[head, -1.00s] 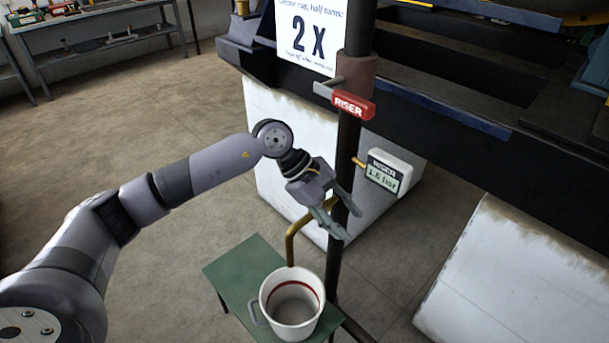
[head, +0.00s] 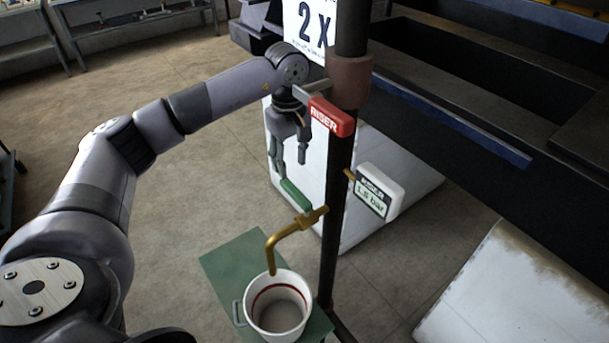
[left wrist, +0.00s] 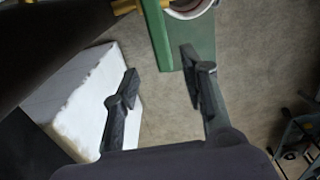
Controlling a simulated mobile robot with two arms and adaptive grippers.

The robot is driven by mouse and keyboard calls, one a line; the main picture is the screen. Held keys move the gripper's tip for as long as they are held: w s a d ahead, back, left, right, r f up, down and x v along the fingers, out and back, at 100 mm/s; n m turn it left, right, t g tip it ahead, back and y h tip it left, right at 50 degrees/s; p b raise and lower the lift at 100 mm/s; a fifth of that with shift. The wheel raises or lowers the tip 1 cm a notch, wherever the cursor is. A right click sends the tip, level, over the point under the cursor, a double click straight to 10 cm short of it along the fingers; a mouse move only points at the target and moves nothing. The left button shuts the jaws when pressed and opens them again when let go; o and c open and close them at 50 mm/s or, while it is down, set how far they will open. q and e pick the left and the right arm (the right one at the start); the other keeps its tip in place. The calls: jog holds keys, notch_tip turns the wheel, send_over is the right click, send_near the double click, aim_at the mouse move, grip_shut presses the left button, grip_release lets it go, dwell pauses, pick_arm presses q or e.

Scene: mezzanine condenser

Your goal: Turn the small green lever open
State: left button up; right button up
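The small green lever (head: 295,194) sits on the brass tap (head: 292,234), which branches left from the dark riser pipe. The lever slants up and left from the tap body. My left gripper (head: 291,168) is open and empty, its fingers pointing down just above the lever's outer end. In the left wrist view the lever (left wrist: 157,35) lies at the top centre, ahead of and between the two spread fingertips (left wrist: 159,63). A gap shows between fingers and lever. My right gripper is out of view.
A white bucket (head: 252,318) stands under the spout on a green stool (head: 227,264).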

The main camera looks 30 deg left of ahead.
aim_at(291, 186)
pick_arm(q)
jog(key=shift+f, duration=0.25)
notch_tip(291, 186, down, 6)
jog(key=shift+s+a+r+p, duration=0.1)
jog(key=shift+s+p, duration=0.05)
jog(key=shift+p, duration=1.1)
jog(key=shift+f, duration=0.55)
grip_shut()
